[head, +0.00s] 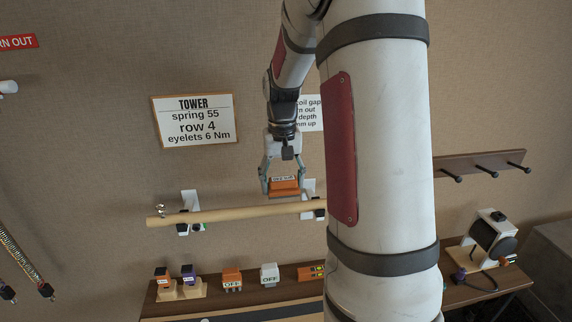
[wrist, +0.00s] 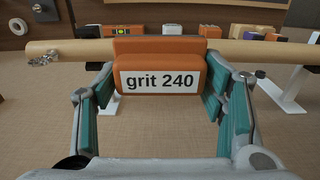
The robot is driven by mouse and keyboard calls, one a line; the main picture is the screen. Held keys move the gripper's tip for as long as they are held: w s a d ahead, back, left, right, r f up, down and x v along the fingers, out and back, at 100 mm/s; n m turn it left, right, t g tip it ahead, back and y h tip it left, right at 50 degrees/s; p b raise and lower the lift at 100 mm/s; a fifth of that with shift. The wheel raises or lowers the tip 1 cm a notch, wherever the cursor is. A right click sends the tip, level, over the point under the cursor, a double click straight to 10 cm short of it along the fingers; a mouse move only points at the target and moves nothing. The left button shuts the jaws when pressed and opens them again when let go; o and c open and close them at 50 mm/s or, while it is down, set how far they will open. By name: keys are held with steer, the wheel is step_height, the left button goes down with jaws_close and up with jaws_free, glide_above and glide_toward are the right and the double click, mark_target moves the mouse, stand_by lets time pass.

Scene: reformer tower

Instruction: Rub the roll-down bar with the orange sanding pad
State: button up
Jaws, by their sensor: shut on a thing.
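The roll-down bar (head: 230,214) is a long pale wooden rod, level in front of the wall on white brackets. It also crosses the top of the wrist view (wrist: 255,49). My gripper (head: 284,188) is shut on the orange sanding pad (head: 285,186), fingers on its two sides. In the wrist view the pad (wrist: 160,58) carries a "grit 240" label and overlaps the middle of the bar. In the head view the pad sits at the bar, right of its left end. I cannot tell whether they touch. My arm hides the bar's right part.
Below the bar, a wooden shelf (head: 215,300) holds several small blocks, some marked "OFF". A white sign (head: 195,120) hangs on the wall at upper left. A peg rail (head: 480,165) is at right.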

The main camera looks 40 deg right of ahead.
steer(key=shift+r, duration=1.75)
